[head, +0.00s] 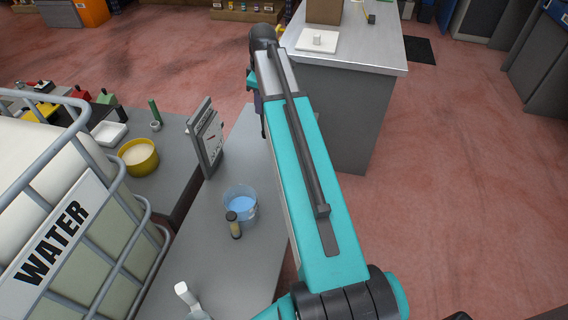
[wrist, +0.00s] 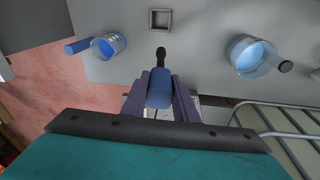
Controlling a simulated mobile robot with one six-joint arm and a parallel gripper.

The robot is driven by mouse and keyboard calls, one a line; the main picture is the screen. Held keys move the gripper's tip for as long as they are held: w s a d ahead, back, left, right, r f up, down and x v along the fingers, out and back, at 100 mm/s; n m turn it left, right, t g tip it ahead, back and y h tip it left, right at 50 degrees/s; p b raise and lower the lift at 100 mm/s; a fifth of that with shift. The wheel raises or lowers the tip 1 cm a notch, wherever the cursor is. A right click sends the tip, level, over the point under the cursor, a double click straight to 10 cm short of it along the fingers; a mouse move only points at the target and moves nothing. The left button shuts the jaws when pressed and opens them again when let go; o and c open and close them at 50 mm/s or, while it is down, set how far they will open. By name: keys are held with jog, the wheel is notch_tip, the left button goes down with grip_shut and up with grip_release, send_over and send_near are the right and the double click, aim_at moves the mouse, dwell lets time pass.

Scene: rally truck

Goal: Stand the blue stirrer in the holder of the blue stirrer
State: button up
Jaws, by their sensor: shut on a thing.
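My gripper (wrist: 158,96) is shut on the blue stirrer (wrist: 158,88) in the wrist view. Its blue handle sits between the two purple fingers, and a dark tip sticks out beyond them. A small square open holder (wrist: 160,18) is on the grey table top, beyond the tip and apart from it. I cannot tell for certain that it is the blue stirrer's holder. In the head view my arm covers most of the gripper, and only a bit of purple shows at its far end; the stirrer cannot be made out there.
A clear tub of blue liquid (head: 240,207) stands on the grey table, a dark-capped piece (head: 234,226) beside it. The wrist view shows a blue-handled cup (wrist: 108,46) at left. A grey upright panel (head: 206,138) and a caged water tank (head: 60,220) stand nearby.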

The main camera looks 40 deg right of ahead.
jog(key=s+d+f+n+g+y, duration=0.1)
jog(key=s+d+f, duration=0.1)
jog(key=d+f, duration=0.2)
jog(key=d, duration=0.3)
jog(key=shift+s+d+b, duration=0.3)
jog(key=shift+s+b, duration=0.05)
jog(key=shift+f, duration=0.1)
jog(key=shift+f, duration=0.1)
notch_tip(320, 180, down, 6)
jog(key=p, duration=0.1)
jog(key=shift+f+p, duration=0.5)
jog(key=shift+f, duration=1.5)
jog(key=o, duration=1.1)
jog(key=shift+c, duration=0.2)
